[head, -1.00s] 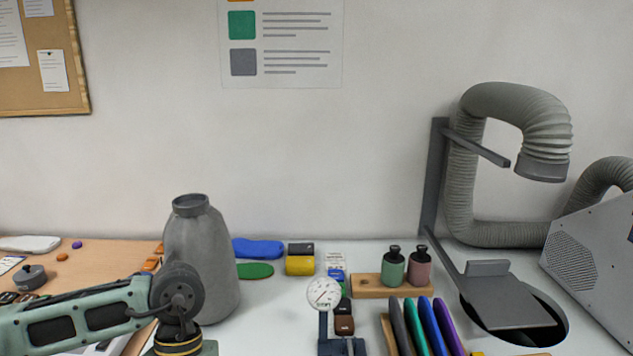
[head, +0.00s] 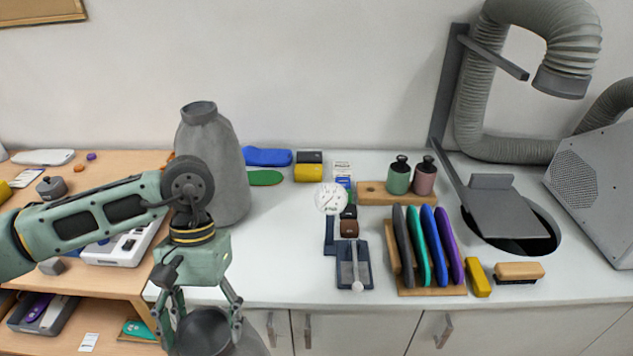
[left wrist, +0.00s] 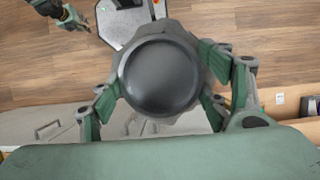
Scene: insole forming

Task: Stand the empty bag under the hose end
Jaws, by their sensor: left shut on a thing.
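A grey bag (head: 215,331) with a round, dark collar hangs upright in my left gripper (head: 203,325), in front of the counter's front edge. In the left wrist view, my left gripper's fingers (left wrist: 166,82) are shut around the collar of this bag (left wrist: 160,76), and its round mouth faces the camera. The ribbed grey hose ends in a downward-facing hose end (head: 562,82) at the upper right. Below it a grey plate (head: 507,212) spans a dark round hole in the counter. My right gripper (left wrist: 72,18) shows small in the left wrist view; its jaws are unclear.
Another grey bag (head: 215,170) stands on the counter behind my left arm. A dial gauge (head: 331,199), an insole rack (head: 432,291), a yellow block (head: 478,280) and a brush (head: 519,271) lie between. A grey machine (head: 600,190) stands right of the plate.

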